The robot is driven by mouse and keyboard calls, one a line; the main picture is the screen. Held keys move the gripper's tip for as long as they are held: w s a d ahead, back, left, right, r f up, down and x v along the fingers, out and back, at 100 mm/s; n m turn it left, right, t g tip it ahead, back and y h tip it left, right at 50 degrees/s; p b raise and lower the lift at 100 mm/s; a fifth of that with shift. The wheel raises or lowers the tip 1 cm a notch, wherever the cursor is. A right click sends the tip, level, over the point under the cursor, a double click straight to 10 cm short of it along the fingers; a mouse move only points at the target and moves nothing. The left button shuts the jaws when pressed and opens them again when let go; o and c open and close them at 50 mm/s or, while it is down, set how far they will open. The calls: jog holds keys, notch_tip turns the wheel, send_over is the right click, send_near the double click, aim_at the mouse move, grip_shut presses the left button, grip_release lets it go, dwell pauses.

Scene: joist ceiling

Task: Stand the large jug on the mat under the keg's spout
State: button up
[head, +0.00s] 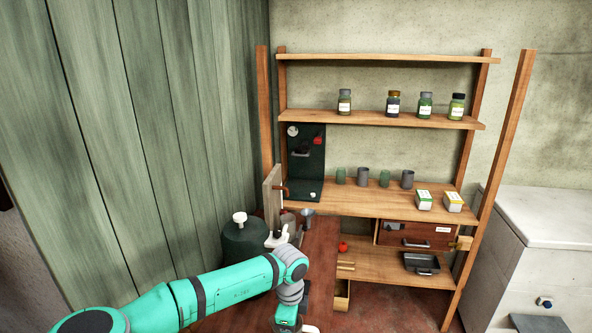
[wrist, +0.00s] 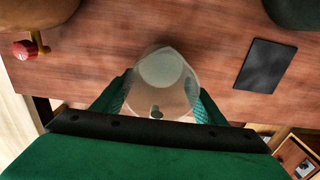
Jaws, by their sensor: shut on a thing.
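My gripper (wrist: 158,108) is shut on a pale, translucent jug (wrist: 163,72), seen from above with its mouth between the two green fingers. I cannot tell how far its base is from the table. A flat black mat (wrist: 265,66) lies on the table right of the jug, apart from it. A brown rounded body, perhaps the keg (wrist: 45,6), is cut off at the upper left, with a red and brass tap-like part (wrist: 30,47) near it. In the head view my gripper (head: 288,323) is at the bottom edge, and the jug is mostly hidden there.
The reddish wooden table (wrist: 110,50) is clear between jug and mat. A dark green rounded vessel (wrist: 295,10) stands beyond the mat. A wooden shelf unit (head: 385,118) with jars, cups and boxes stands behind. A green plank wall (head: 130,130) is at the left.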

jog(key=shift+w+r, duration=0.2)
jog(key=shift+r, duration=0.9)
jog(key=shift+s+a+r, duration=0.1)
jog(key=shift+a+r, duration=0.15)
jog(key=shift+r, duration=0.25)
jog(key=shift+s+d+r, duration=0.1)
jog(key=shift+d+r, duration=0.4)
jog(key=shift+r, duration=0.25)
jog(key=shift+a, duration=0.25)
